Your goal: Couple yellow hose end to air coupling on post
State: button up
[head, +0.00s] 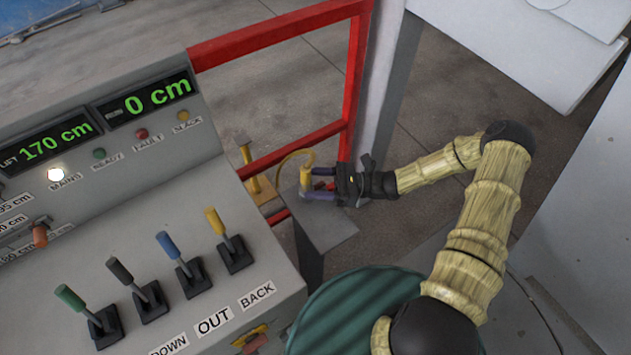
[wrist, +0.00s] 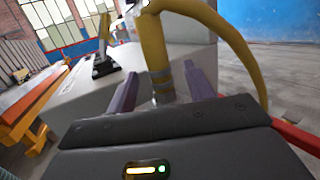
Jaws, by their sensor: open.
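The yellow hose end (head: 306,176) stands roughly upright over the top of the grey post (head: 328,228) in the head view. In the wrist view the hose end (wrist: 153,45) runs down to a ribbed lower part and a grey metal piece between my fingers. My gripper (head: 314,184) is open at the post top, with one purple finger on each side of the hose end; both fingers (wrist: 163,88) also show in the wrist view, with gaps beside the hose. The air coupling is mostly hidden by the hose end and gripper. I cannot tell whether the hose end is fully seated.
A control panel (head: 150,235) with several coloured levers stands at left, close to the post. A red rail frame (head: 290,150) runs behind the post. The yellow hose loops back from its end towards a yellow stand (head: 252,172). Open floor lies behind.

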jog(key=w+d+f+b, duration=0.2)
jog(key=d+b, duration=0.3)
jog(key=d, duration=1.2)
jog(key=shift+f+b, duration=0.3)
